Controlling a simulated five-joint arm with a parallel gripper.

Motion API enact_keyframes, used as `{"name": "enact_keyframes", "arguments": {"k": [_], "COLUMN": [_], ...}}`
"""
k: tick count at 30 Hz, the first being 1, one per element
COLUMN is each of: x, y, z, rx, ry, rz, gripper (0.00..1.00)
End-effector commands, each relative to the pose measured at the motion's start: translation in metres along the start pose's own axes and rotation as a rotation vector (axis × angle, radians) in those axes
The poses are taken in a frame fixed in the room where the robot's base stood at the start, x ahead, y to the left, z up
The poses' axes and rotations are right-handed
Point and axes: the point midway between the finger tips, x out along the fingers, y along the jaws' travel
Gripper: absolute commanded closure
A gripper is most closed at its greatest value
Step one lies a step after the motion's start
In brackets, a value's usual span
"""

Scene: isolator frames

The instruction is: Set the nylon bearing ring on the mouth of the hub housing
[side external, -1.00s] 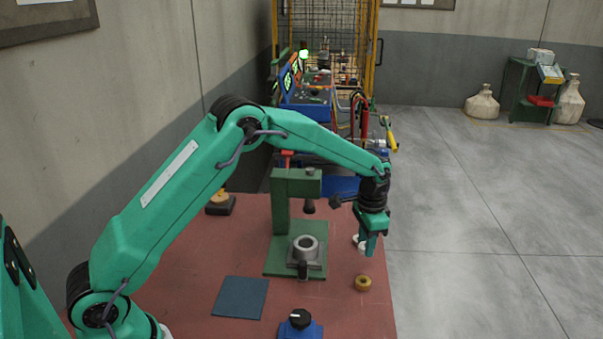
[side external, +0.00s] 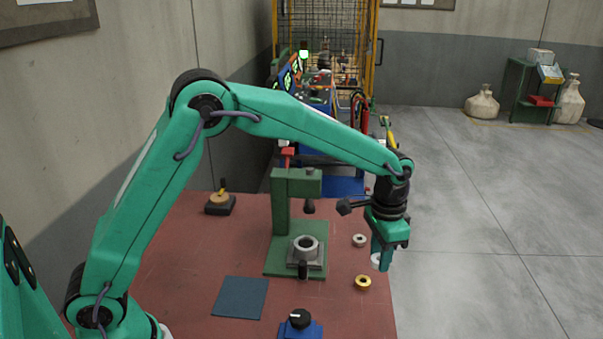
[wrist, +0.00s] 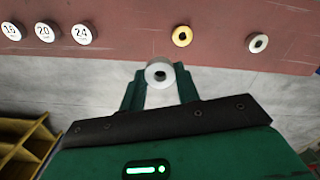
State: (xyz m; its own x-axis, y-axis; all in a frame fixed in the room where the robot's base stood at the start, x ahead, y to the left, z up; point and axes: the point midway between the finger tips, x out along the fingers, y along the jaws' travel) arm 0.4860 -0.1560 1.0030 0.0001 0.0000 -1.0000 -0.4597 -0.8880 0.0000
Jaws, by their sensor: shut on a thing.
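My gripper (side external: 382,258) is shut on the white nylon bearing ring (side external: 376,261) near the table's right edge. The wrist view shows the ring (wrist: 160,74) between the fingertips, its dark hole facing the camera. The grey hub housing (side external: 306,248) stands on the green press base to the left of my gripper, with its round mouth facing up and open. The housing is not in the wrist view.
A brass ring (side external: 362,282) and a pale ring (side external: 359,240) lie on the red table near my gripper. The green press (side external: 282,205) rises behind the housing. A blue mat (side external: 240,298) and a black-knobbed blue box (side external: 300,326) are nearer the camera. Numbered white discs (wrist: 45,32) show in the wrist view.

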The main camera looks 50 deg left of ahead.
Motion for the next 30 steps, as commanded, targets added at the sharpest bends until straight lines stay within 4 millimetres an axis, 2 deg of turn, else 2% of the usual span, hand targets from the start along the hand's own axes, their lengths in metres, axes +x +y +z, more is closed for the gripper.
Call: {"name": "enact_keyframes", "arguments": {"k": [17,23,30], "x": [-0.001,-0.005,-0.014], "y": [-0.005,-0.03,-0.083], "z": [0.002,0.015,0.05], "rx": [-0.012,-0.07,-0.207], "ry": [0.0,0.001,0.0], "rz": [0.0,0.0,0.0], "gripper": [0.9,0.9,0.9]}}
